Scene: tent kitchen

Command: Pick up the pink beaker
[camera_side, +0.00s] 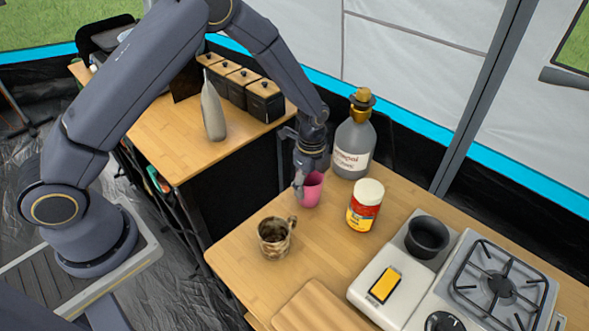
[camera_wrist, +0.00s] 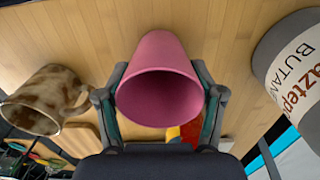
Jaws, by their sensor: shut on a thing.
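The pink beaker (camera_side: 312,190) is upright near the back left of the wooden counter in the side view. In the wrist view the beaker (camera_wrist: 160,80) fills the middle, its open mouth facing the camera. My gripper (camera_side: 304,184) points down at it, with one finger on each side of its wall. In the wrist view my gripper (camera_wrist: 160,95) is shut on the beaker. I cannot tell whether the beaker's base touches the counter.
A brown mottled mug (camera_side: 274,240) stands in front. A red and yellow can (camera_side: 365,207) and a large grey bottle (camera_side: 352,145) stand close on the right and behind. A scale with a dark bowl (camera_side: 426,238) and a gas stove (camera_side: 497,287) are farther right. A cutting board (camera_side: 322,308) lies in front.

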